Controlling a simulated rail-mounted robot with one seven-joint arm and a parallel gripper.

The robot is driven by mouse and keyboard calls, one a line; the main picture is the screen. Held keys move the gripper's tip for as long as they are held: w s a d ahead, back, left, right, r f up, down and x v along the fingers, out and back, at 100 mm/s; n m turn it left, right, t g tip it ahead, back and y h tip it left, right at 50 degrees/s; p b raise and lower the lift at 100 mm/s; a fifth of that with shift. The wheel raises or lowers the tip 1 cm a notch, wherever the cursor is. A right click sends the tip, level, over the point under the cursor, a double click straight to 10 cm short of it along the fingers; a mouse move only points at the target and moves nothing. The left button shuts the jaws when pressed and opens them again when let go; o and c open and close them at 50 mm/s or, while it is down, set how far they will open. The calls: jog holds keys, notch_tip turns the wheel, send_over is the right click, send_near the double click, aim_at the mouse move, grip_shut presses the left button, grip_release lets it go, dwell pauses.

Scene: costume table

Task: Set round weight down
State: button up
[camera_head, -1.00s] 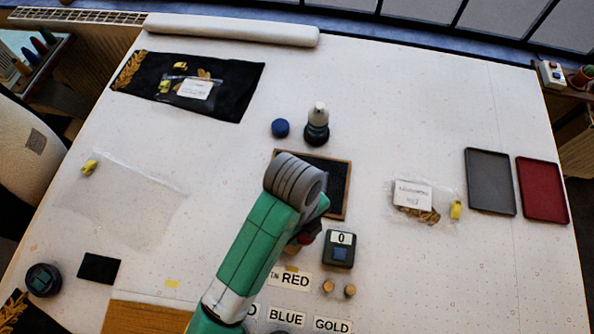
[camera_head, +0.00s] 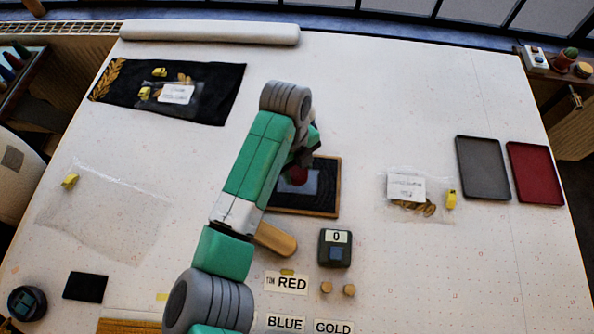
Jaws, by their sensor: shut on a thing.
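My gripper (camera_head: 302,158) is over the dark wood-framed pad (camera_head: 328,205), mostly hidden by my own arm. It is shut on a small dark red rounded thing (camera_head: 298,176), which looks like the round weight; only part of it shows below the jaws. The weight is above or on a grey-blue flat piece (camera_head: 312,183) lying on the pad. I cannot tell whether it touches that piece.
A small device reading 0 (camera_head: 335,248) and a wooden-looking rounded piece (camera_head: 276,239) are in front of the pad. Grey (camera_head: 482,167) and red (camera_head: 535,173) trays lie at right. A clear bag with a label (camera_head: 406,187) lies between.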

aim_at(296, 167)
jog(key=shift+w+f, duration=0.2)
jog(key=shift+w, duration=0.1)
jog(key=shift+f+b, duration=0.4)
jog(key=shift+f, duration=1.35)
jog(key=o, duration=1.2)
jog(key=r, duration=0.4)
jog(key=w+r+p, duration=0.1)
jog(key=r, duration=0.3)
jog(key=a+r, duration=0.1)
jog(key=r, duration=0.3)
jog(key=shift+w+a+r, duration=0.1)
jog(key=shift+w+r, duration=0.05)
